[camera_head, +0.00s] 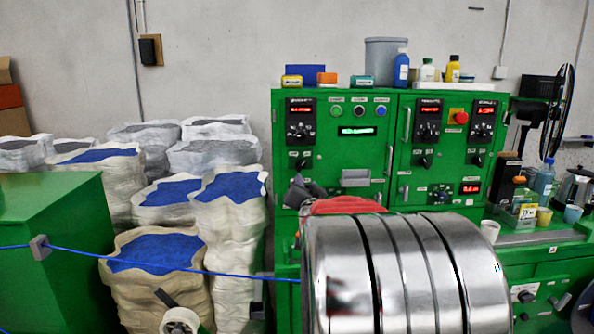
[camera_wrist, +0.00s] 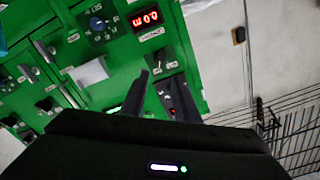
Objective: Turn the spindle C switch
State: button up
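The green control cabinet (camera_head: 345,165) stands behind a large shiny metal cylinder. It carries several dark dials and small switches with labels too small to read, so I cannot tell which is spindle C. My gripper (camera_head: 303,186) shows as dark grey fingers at the cabinet's lower left, just below a small black switch (camera_head: 302,162). In the wrist view my gripper (camera_wrist: 161,77) has two dark fingers apart, pointing at the panel, with a small black switch (camera_wrist: 167,92) seen between them. No contact is visible. A blue-ringed dial (camera_wrist: 100,23) and a red display (camera_wrist: 145,18) lie above.
The metal cylinder (camera_head: 385,275) hides the cabinet's lower middle. A blue cable (camera_head: 150,257) crosses at left, in front of sacks with blue contents (camera_head: 155,250). Bottles (camera_head: 401,70) and a grey bin (camera_head: 384,60) stand on top. A wire rack (camera_wrist: 292,125) shows at the wrist view's right.

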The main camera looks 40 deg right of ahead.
aim_at(301, 166)
jog(key=shift+x, duration=6.9)
grip_shut()
